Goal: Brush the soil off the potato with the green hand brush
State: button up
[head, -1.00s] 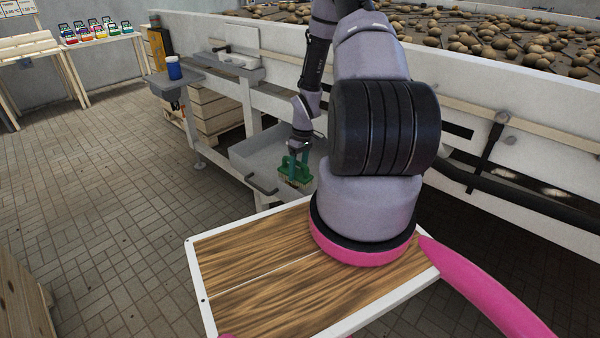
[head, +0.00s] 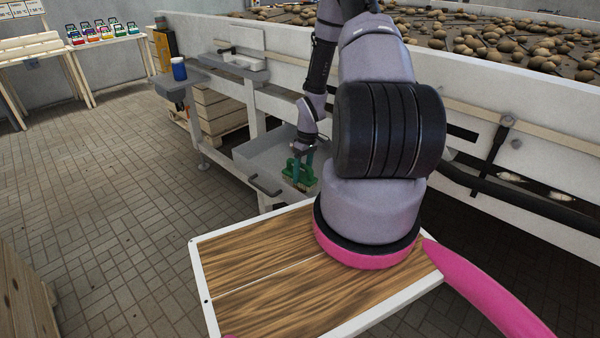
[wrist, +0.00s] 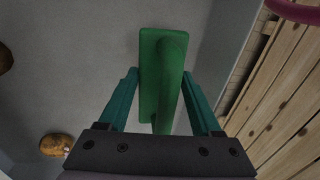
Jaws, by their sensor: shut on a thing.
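My gripper (head: 301,165) is shut on the green hand brush (head: 299,182), at the grey tray beneath the machine's side. In the wrist view the brush (wrist: 161,75) lies between the two teal fingers, its green back facing the camera. A brown potato (wrist: 57,146) shows at the lower left of the wrist view, on the grey surface and apart from the brush. A second dark roundish thing is cut off at the left edge. The head view does not show a potato in the tray, and I cannot tell whether the bristles touch anything.
The grey tray (head: 262,165) has a front handle (head: 264,186). A blue jar (head: 179,69) stands on a small shelf at its left. Many potatoes lie on the conveyor (head: 480,40) behind the white side wall. Wooden slats (wrist: 285,110) lie right in the wrist view.

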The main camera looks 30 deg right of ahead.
jog(key=shift+s+d+r, duration=0.1)
jog(key=shift+s+d, duration=0.25)
jog(key=shift+s, duration=0.5)
jog(key=shift+w+a, duration=0.25)
jog(key=shift+w, duration=0.35)
jog(key=shift+w+a, duration=0.3)
jog(key=shift+w, duration=0.35)
jog(key=shift+w+a, duration=0.25)
jog(key=shift+w, duration=0.35)
jog(key=shift+s+d, duration=0.2)
jog(key=shift+s, duration=0.25)
jog(key=shift+s+d, duration=0.2)
jog(key=shift+s, duration=0.25)
jog(key=shift+r, duration=3.45)
jog(key=shift+f, duration=0.1)
jog(key=shift+s+d+f, duration=0.1)
jog(key=shift+s+f, duration=0.15)
jog(key=shift+f, duration=0.7)
jog(key=shift+s+f, duration=0.25)
jog(key=shift+f, duration=0.75)
jog(key=shift+s+d+f, duration=0.1)
jog(key=shift+s+f, duration=0.15)
jog(key=shift+f, duration=0.7)
jog(key=shift+f, duration=0.55)
